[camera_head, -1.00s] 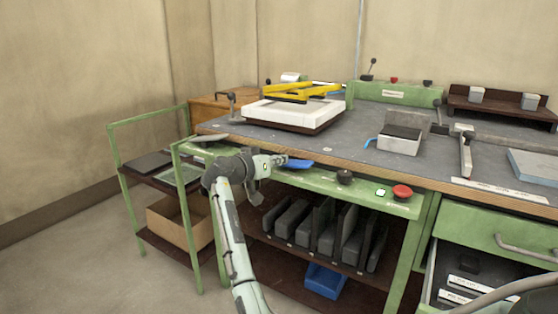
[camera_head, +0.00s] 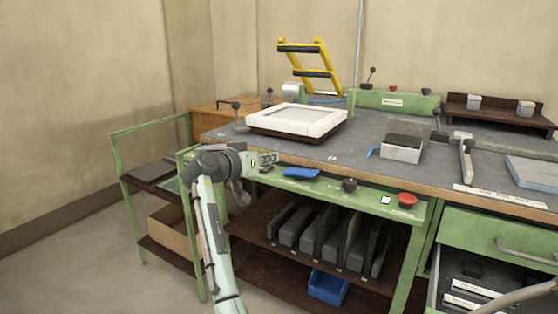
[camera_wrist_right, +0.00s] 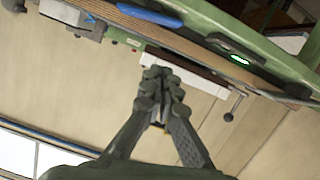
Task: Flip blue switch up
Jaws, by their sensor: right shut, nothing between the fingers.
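The blue switch (camera_head: 300,173) is a flat blue paddle on the green front rail (camera_head: 331,185) of the bench. I cannot tell whether it is up or down. It also shows at the top of the right wrist view (camera_wrist_right: 150,17), apart from the fingertips. My right gripper (camera_head: 270,158) is shut and empty, in front of the bench edge just left of the blue switch. Its closed fingers (camera_wrist_right: 160,76) show in the right wrist view. My left gripper is not in view.
A black knob (camera_head: 349,185), a lit button (camera_head: 386,200) and a red button (camera_head: 407,199) sit right of the switch. A raised yellow frame (camera_head: 329,64) stands behind a white block (camera_head: 297,119). A grey box (camera_head: 401,152) stands on the bench.

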